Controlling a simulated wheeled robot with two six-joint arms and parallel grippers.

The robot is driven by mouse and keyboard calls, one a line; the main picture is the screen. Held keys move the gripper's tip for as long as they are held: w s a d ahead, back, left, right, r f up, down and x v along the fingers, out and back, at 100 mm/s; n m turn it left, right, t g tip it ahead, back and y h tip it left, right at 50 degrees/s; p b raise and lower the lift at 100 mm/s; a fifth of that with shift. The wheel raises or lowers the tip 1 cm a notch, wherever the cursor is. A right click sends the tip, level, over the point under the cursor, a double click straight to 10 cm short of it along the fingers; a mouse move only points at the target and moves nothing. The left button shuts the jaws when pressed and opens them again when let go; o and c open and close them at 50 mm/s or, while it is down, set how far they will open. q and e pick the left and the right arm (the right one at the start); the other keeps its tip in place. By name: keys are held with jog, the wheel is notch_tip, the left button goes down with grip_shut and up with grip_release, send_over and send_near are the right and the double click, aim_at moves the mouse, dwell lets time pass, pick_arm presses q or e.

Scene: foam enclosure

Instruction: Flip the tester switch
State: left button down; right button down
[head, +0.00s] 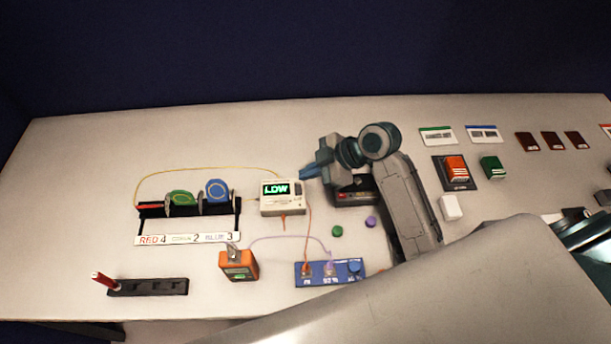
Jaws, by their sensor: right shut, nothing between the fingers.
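A white tester box (283,197) stands on the table near the middle, its screen showing "LOW" in green. A small switch is not clearly made out on it. My right gripper (309,172) is shut and empty, its blue fingertips close to the upper right side of the box; whether they touch it I cannot tell. An orange device (238,265) with a metal piece on top stands to the lower left. My left gripper is not in view.
A black rack (155,211) with green and blue spools stands left of the box. A blue socket panel (314,281) lies below, linked by thin wires. A dark strip (150,287) holds a red peg. Red and green blocks stand right of my arm.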

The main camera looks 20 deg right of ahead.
aim_at(298, 190)
jog(key=f, duration=0.1)
jog(key=f+p, duration=0.1)
jog(key=f, duration=0.1)
jog(key=shift+w+a+f+p, duration=0.1)
jog(key=shift+w+a+p, duration=0.2)
jog(key=shift+w+a, duration=0.1)
jog(key=shift+w+d+f, duration=0.1)
jog(key=shift+d+f, duration=0.05)
jog(key=shift+f, duration=0.6)
jog(key=shift+w, duration=0.1)
